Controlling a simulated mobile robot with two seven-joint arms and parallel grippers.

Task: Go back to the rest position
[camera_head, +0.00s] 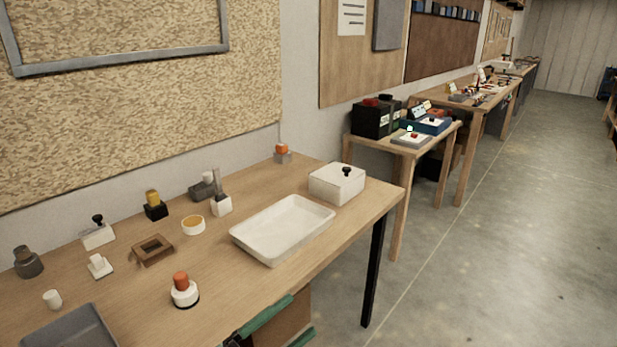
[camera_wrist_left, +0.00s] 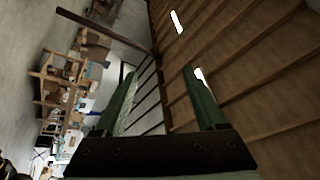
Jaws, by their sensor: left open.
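My left gripper (camera_head: 300,314) shows at the bottom of the head view, at the front edge of the wooden table (camera_head: 345,220) and apart from the objects on top. Its two green fingers are spread with nothing held between them. In the left wrist view the open fingers (camera_wrist_left: 160,74) point away from the camera, with a gap between them. My right gripper is in neither view.
On the table are a white tray (camera_head: 240,236), a white lidded box (camera_head: 337,184), a red-topped white button (camera_head: 184,291), a brown square frame (camera_head: 152,250) and several small parts. Another wooden table (camera_head: 440,140) stands beyond. The concrete floor (camera_head: 480,260) at right is clear.

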